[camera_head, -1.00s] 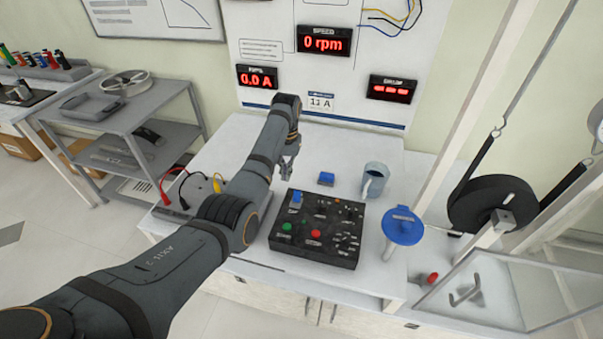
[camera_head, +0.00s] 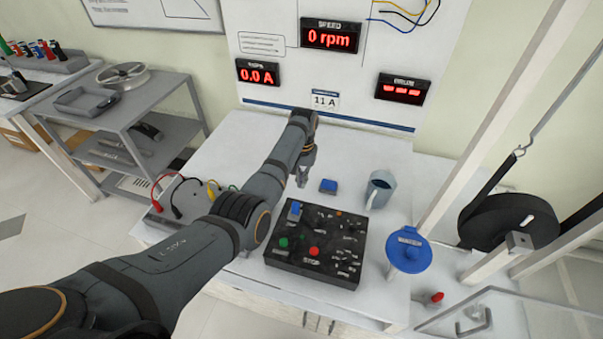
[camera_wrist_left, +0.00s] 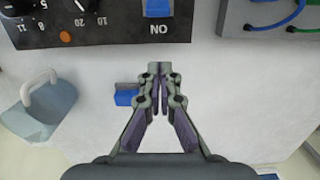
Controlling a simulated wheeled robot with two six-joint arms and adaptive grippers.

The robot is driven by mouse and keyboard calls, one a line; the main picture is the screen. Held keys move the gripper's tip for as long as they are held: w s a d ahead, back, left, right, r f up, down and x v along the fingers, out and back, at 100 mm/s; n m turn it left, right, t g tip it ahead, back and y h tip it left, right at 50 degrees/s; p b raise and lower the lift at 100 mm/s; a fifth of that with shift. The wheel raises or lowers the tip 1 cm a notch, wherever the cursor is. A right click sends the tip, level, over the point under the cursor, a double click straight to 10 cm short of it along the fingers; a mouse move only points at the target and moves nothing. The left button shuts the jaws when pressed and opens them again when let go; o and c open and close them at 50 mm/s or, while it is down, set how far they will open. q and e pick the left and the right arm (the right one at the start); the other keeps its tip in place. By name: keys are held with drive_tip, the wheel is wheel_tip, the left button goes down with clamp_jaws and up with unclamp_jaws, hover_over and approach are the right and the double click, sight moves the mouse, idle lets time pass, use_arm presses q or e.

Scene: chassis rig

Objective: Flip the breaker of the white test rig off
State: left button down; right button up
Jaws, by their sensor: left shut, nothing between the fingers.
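The black control box (camera_head: 315,245) sits on the white bench (camera_head: 235,145) below an upright white panel. Its blue switch (camera_head: 294,212) is at the box's far left corner. In the left wrist view the blue switch (camera_wrist_left: 158,8) is at the top edge, cut off by the frame, above the word ON. My left gripper (camera_head: 302,184) is beyond the box's far edge, pointing down, close to the blue switch and apart from it. In the left wrist view the gripper (camera_wrist_left: 160,72) is shut and empty, with bare bench around its tips. My right gripper is not in view.
A small blue block (camera_head: 328,186) lies just right of my gripper. A grey-blue mug (camera_head: 379,188) stands farther right. A blue round-topped object (camera_head: 409,251) is right of the box. A grey unit with cables (camera_head: 183,200) is at the left. Red displays (camera_head: 330,36) hang on the panel.

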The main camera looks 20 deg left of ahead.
sight(296, 208)
use_arm(q)
drive_tip(key=s+f+p, duration=0.1)
drive_tip(key=p, duration=0.1)
drive_tip(key=s+f+p, duration=0.1)
drive_tip(key=s, duration=0.1)
drive_tip(key=shift+s+f+p, duration=0.15)
drive_tip(key=shift+f+p, duration=0.2)
drive_tip(key=shift+s+a+r, duration=0.1)
drive_tip(key=shift+s+r, duration=0.05)
drive_tip(key=shift+s, duration=0.35)
drive_tip(key=shift+w, duration=0.1)
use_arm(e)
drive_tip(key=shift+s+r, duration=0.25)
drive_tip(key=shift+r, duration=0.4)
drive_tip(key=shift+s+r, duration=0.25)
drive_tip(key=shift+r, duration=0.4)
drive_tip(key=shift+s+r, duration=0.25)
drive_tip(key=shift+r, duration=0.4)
